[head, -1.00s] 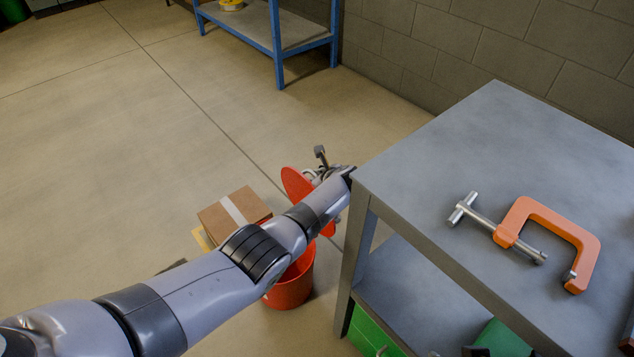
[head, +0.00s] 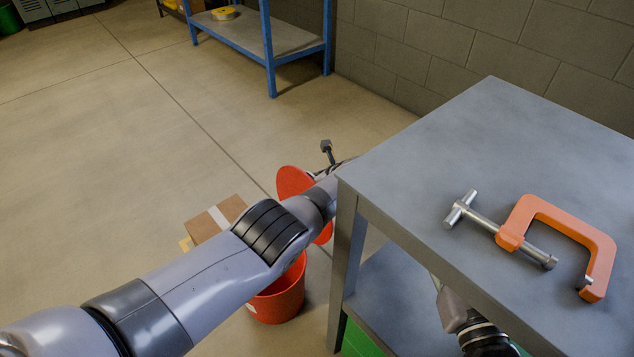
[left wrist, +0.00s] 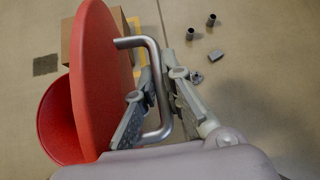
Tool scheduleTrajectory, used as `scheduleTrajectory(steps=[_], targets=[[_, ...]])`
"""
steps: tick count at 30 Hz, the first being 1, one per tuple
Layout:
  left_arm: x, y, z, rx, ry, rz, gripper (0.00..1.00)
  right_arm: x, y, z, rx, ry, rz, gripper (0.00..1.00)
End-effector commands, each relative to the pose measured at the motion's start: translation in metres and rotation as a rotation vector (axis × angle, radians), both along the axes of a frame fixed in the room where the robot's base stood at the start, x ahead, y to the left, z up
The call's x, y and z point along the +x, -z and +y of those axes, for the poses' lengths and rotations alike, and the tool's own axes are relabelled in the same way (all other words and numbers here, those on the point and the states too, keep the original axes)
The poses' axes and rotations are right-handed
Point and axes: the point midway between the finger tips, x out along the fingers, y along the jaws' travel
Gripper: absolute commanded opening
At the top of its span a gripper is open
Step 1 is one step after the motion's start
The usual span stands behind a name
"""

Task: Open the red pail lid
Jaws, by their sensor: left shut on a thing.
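The red pail (head: 281,300) stands on the floor left of the grey table, partly behind my left arm. Its red lid (head: 293,183) is raised, standing steeply on edge; the arm hides part of it. In the left wrist view the lid (left wrist: 101,75) stands beside the pail's mouth (left wrist: 57,125), with a bent metal handle (left wrist: 153,55) on its face. My left gripper (left wrist: 160,88) is shut on that handle, one finger on each side; the head view mostly hides it. My right gripper (head: 450,305) shows partly at the table's lower shelf, its fingers unclear.
The grey table (head: 420,160) stands close to my left arm and carries an orange clamp (head: 560,230). A cardboard box (head: 214,219) sits behind the pail. A blue shelf unit (head: 270,50) is farther back. Open floor lies to the left.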

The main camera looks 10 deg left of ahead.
Motion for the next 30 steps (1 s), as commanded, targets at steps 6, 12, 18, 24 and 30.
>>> scheduleTrajectory(steps=[6, 12, 18, 24, 30], targets=[[0.0008, -0.0011, -0.0006, 0.000, -0.001, -0.001, 0.00, 0.0005, -0.0045, 0.0008, 0.006, -0.001, -0.022, 0.40], [0.0007, -0.0013, -0.0006, 0.000, -0.001, -0.001, 0.00, 0.0005, -0.0045, 0.0008, 0.006, -0.001, -0.021, 0.40], [0.0007, -0.0010, -0.0004, 0.001, 0.000, -0.001, 0.19, 0.0005, -0.0045, 0.0008, 0.006, -0.001, -0.021, 0.40], [0.0003, -0.0003, -0.0002, 0.001, -0.001, 0.002, 0.30, 0.0005, -0.0045, 0.0008, 0.006, -0.001, -0.021, 0.40], [0.0001, 0.0001, 0.0000, 0.001, -0.001, 0.002, 0.30, 0.0005, -0.0040, 0.0007, 0.006, -0.001, -0.020, 0.40]])
